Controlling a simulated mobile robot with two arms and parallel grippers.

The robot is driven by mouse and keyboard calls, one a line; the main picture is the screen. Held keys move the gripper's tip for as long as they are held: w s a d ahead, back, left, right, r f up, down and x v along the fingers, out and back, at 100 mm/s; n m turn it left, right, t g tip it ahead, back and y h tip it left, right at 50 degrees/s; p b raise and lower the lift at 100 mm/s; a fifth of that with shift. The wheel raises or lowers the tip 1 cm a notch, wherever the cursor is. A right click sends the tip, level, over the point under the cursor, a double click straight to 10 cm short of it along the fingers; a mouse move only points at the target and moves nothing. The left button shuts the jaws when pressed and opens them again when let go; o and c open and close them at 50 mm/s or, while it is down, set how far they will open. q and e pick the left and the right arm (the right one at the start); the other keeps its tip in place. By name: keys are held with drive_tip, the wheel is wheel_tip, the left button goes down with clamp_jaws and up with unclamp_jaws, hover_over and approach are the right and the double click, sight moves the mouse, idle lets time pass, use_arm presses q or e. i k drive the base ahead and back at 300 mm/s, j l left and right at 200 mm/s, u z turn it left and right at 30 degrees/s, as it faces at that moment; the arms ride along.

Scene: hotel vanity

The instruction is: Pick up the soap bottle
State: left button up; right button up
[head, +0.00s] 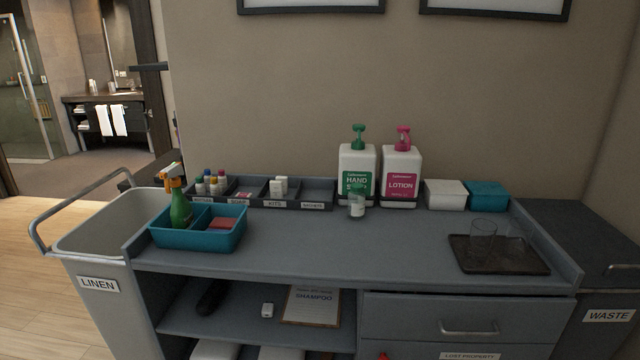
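A large white pump bottle with a green pump head and a green label reading "HAND" (351,163) stands upright at the back of the grey cart top. The second word on its label is partly hidden by a small clear bottle or jar with a greenish top (357,207), which stands in front. A matching white pump bottle with a pink pump and a "LOTION" label (402,177) stands close on its right. Neither of my grippers shows in the head view.
A dark divided organiser (318,193) with small bottles and boxes is left of the pump bottles. White (445,194) and teal (488,195) boxes are right. A teal caddy (200,240) holds a spray bottle; a dark tray (510,262) holds a clear glass. The cart top's middle is clear.

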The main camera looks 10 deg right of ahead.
sight(355, 209)
drive_tip(key=i+j, duration=0.15)
drive_tip(key=i, duration=0.35)
drive_tip(key=i+z, duration=0.15)
drive_tip(key=z, duration=0.25)
drive_tip(key=i+j+z, duration=0.2)
drive_tip(key=z, duration=0.15)
drive_tip(key=i+j+z, duration=0.1)
drive_tip(key=z, duration=0.3)
